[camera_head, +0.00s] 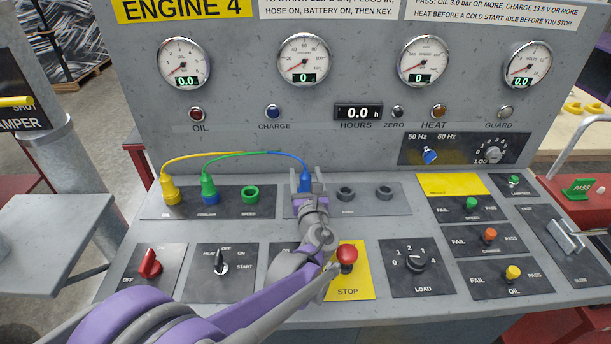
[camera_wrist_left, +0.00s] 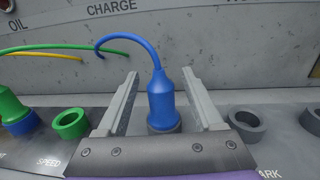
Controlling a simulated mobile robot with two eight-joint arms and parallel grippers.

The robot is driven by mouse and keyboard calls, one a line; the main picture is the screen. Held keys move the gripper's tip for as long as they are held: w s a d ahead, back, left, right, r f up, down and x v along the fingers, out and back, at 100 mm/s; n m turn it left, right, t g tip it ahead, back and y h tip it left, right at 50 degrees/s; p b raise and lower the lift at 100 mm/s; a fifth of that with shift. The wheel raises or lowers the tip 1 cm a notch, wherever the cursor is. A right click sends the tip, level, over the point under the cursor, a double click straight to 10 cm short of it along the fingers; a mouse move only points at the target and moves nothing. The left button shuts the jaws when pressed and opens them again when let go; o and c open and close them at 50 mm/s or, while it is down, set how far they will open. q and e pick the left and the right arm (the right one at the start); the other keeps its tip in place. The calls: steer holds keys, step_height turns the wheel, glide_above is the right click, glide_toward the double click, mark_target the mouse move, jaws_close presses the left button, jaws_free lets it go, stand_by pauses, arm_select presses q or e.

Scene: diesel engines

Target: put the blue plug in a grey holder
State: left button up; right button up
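The blue plug (camera_head: 305,182) stands upright at the left end of the panel with the grey holders; it also shows in the left wrist view (camera_wrist_left: 160,98). Its base sits at a grey ring (camera_wrist_left: 164,128), which it mostly covers. Two more grey holders, one in the middle (camera_head: 345,194) and one at the right (camera_head: 384,192), are empty. My left gripper (camera_head: 306,184) is around the blue plug, with a finger on each side. In the left wrist view, gaps show between the fingers and the plug, so the gripper is open. My right gripper is not in view.
A yellow plug (camera_head: 170,189) and a green plug (camera_head: 208,187) stand in the left panel, beside an empty green socket (camera_head: 250,194). Cables arch behind my gripper. A red stop button (camera_head: 347,255) is close to my left arm. Gauges line the upright wall behind.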

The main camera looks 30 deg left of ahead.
arm_select(q)
steer(key=v, duration=0.7)
steer(key=shift+s+d, duration=0.2)
stand_by(0.6)
